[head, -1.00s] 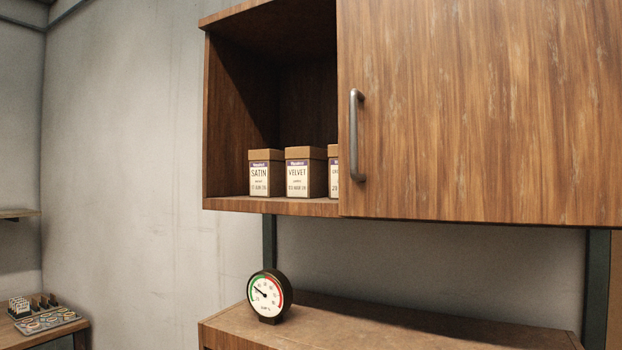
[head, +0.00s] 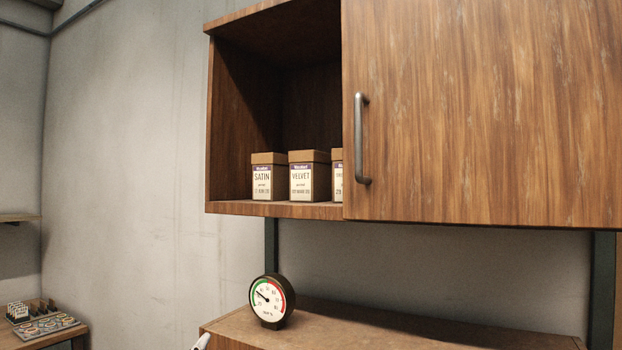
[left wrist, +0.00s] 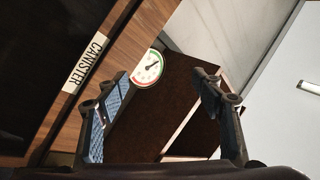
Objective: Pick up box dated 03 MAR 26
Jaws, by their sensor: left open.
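The VELVET box (head: 310,176) is a brown-lidded carton with a cream label; its small date line appears to read 03 MAR 26. It stands upright in the open left bay of the wall cabinet (head: 270,209). The SATIN box (head: 268,177) stands to its left. A third box (head: 337,174) to its right is mostly hidden behind the cabinet door. My left gripper (left wrist: 165,80) is open and empty in the left wrist view, with its fingers wide apart. No box is visible between them. My right gripper is in neither view.
The cabinet door (head: 480,110) with a metal handle (head: 360,138) covers the right part. A round dial gauge (head: 268,299) stands on the lower wooden top (head: 400,330); it also shows in the left wrist view (left wrist: 148,68). A CANISTER label (left wrist: 87,62) is there too.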

